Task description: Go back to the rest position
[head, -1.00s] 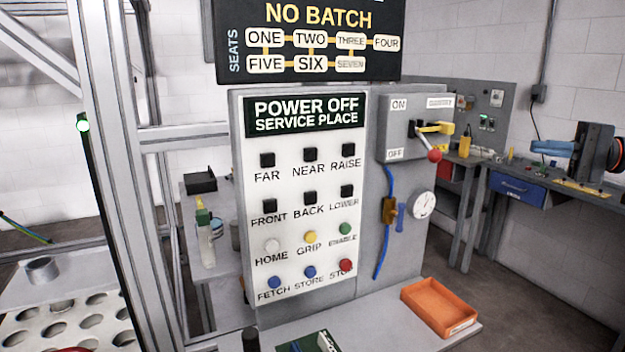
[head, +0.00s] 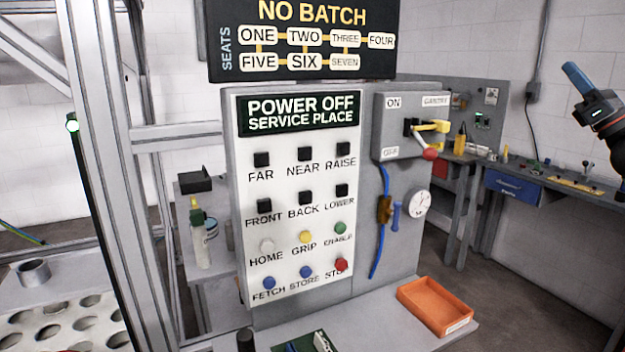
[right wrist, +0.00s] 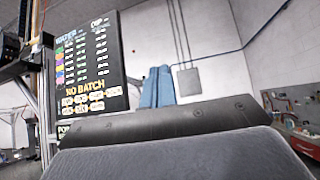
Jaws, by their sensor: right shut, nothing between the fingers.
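My right gripper (head: 573,70) is at the upper right edge of the head view. Its blue fingers are together, empty, and point up and to the left. The dark wrist behind them is cut by the picture's edge. In the right wrist view the blue fingers (right wrist: 158,87) stand side by side against the white wall. They touch nothing there. The gripper is well to the right of the control panel (head: 240,240) and its lever box (head: 398,128). My left gripper is in neither view.
An orange tray (head: 440,308) lies on the ledge below the panel. A red-knobbed lever (head: 430,153) sticks out from the box. A workbench (head: 490,235) with small items stands behind, at the right. A metal frame post (head: 115,180) stands at the left. Open floor lies at the right.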

